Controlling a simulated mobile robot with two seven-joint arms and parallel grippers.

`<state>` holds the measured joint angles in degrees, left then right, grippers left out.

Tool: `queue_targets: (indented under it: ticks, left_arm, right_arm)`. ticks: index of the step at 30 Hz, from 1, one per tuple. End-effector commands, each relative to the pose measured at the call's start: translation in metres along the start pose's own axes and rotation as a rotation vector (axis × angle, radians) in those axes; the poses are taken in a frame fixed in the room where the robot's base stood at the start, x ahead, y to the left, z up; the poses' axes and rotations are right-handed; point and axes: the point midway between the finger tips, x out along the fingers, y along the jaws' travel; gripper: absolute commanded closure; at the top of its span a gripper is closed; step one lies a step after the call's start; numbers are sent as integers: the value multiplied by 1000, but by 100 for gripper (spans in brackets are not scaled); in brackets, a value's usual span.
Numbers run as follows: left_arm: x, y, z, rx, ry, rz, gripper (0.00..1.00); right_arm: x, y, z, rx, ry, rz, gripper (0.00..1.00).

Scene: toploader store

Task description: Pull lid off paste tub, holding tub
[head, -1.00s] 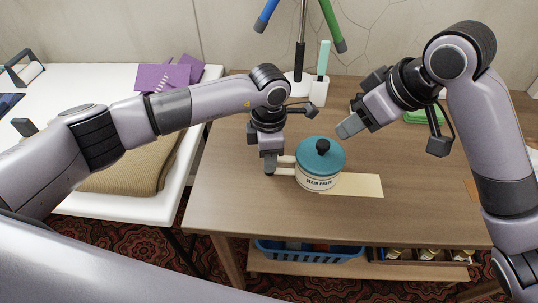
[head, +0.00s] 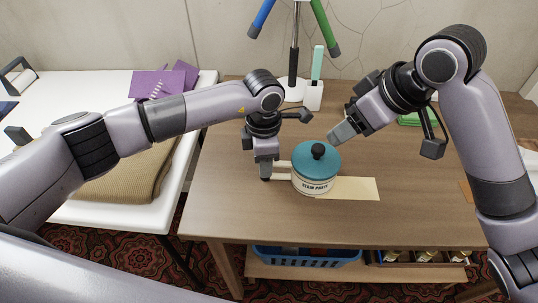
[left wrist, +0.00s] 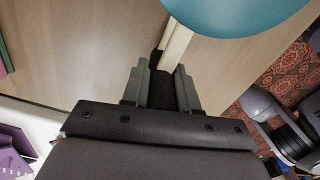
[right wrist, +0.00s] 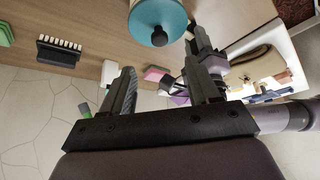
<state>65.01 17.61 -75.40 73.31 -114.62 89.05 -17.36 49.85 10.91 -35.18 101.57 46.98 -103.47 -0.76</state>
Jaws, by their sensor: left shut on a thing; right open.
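The paste tub (head: 314,186) is cream with a "STAIN PASTE" label and stands upright on the wooden table. A teal lid (head: 303,162) with a black knob (head: 318,150) sits on top of it. The lid also shows in the left wrist view (left wrist: 235,12). My left gripper (head: 266,172) is shut on the tub's cream handle (head: 281,172), left of the tub. My right gripper (head: 336,136) is open and empty, up and right of the knob. In the right wrist view the knob (right wrist: 159,38) lies beyond the fingertips, between them and apart from them.
A tan card (head: 358,188) lies beside the tub. A white holder (head: 313,96) stands behind. A brush (right wrist: 59,50) and green blocks (right wrist: 5,33) show in the right wrist view. The white table (head: 95,95) at left bears a folded tan cloth (head: 135,175). The front of the wooden table is clear.

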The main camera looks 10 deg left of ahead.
Motion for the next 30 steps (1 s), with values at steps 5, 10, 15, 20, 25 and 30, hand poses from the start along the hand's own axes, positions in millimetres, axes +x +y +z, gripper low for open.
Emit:
queue_targets:
  ticks: [5, 10, 15, 20, 25, 30]
  left_arm:
    - [2, -1, -1, 0, 4, -2, 100]
    - [2, -1, -1, 0, 4, -2, 100]
    - [2, -1, -1, 1, 4, -2, 100]
    - [3, -1, -1, 1, 4, -3, 100]
    - [3, -1, -1, 1, 5, -3, 100]
    - [3, -1, -1, 1, 5, -3, 100]
  right_arm:
    - [0, -7, -7, -135, -20, 5, 40]
    - [1, -21, -19, -457, -77, 15, 40]
    - [2, -36, -30, -830, -157, 19, 40]
    - [2, -44, -36, -1170, -251, 11, 40]
    - [2, -49, -41, -1514, -368, -13, 40]
    - [1, -50, -43, -1788, -481, -55, 40]
